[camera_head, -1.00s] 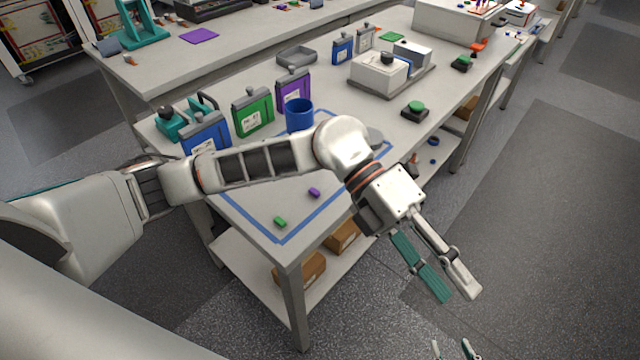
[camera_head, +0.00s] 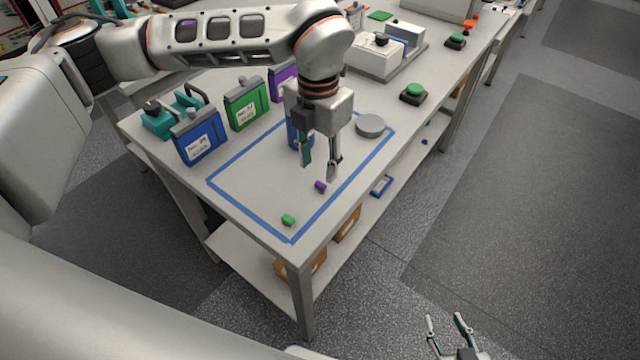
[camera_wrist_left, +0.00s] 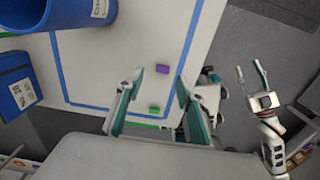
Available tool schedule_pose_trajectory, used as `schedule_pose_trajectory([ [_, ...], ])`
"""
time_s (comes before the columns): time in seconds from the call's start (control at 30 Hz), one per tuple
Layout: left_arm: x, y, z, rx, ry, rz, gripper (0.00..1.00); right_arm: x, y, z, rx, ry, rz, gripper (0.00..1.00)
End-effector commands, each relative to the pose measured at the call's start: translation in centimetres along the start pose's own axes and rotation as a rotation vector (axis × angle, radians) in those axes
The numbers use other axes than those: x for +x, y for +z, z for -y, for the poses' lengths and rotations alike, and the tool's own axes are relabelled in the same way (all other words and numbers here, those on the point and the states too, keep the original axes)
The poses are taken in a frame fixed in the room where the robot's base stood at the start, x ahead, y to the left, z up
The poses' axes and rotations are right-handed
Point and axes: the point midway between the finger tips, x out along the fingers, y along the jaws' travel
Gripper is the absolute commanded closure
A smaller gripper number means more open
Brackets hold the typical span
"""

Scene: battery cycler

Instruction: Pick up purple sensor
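The purple sensor (camera_head: 320,186) is a small block lying on the table inside the blue taped outline. It also shows in the left wrist view (camera_wrist_left: 162,69), just beyond and between the fingertips. My left gripper (camera_head: 319,170) points down above the table, close to the purple sensor. Its two fingers are apart with nothing between them; in the left wrist view (camera_wrist_left: 158,78) they also stand open. My right gripper (camera_head: 449,320) is low at the bottom of the head view, away from the table, with its fingers spread and empty.
A green block (camera_head: 288,220) lies near the front corner of the blue tape (camera_head: 247,222). A blue cup (camera_head: 293,134) is partly hidden behind my left gripper. A grey disc (camera_head: 370,126) and blue, green and purple canisters stand around. The taped area's middle is clear.

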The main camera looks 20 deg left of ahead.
Motion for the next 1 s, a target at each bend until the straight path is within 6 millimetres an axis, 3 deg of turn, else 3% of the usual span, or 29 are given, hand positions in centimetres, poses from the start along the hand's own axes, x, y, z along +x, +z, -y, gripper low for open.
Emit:
schedule_pose_trajectory([
  [0.3, 4.2, 0.3, 0.6, -0.001, -0.003, -0.004, 0.62, -0.4, -0.7, -0.1, -0.001, 0.001, -0.002, 0.6],
  [0.63, 5.0, 0.4, 0.6, 0.001, -0.002, 0.0, 0.62, -0.4, -0.7, -0.1, -0.001, 0.001, -0.002, 0.6],
  [0.67, 5.0, 0.4, 0.6, 0.001, -0.002, 0.0, 0.65, -0.4, -0.7, -0.1, -0.001, 0.001, -0.002, 0.6],
  [0.77, 5.0, 0.4, 0.6, 0.001, -0.002, -0.001, 0.88, -0.4, -0.7, -0.1, 0.0, 0.001, -0.002, 0.6],
  [0.8, 5.0, 0.4, 0.6, 0.001, -0.002, -0.001, 0.91, -0.4, -0.7, -0.1, -0.001, 0.001, -0.002, 0.6],
  [1.0, 5.0, 0.4, 0.6, 0.001, -0.003, -0.001, 0.91, -0.4, -0.7, -0.1, 0.0, 0.001, -0.003, 0.6],
])
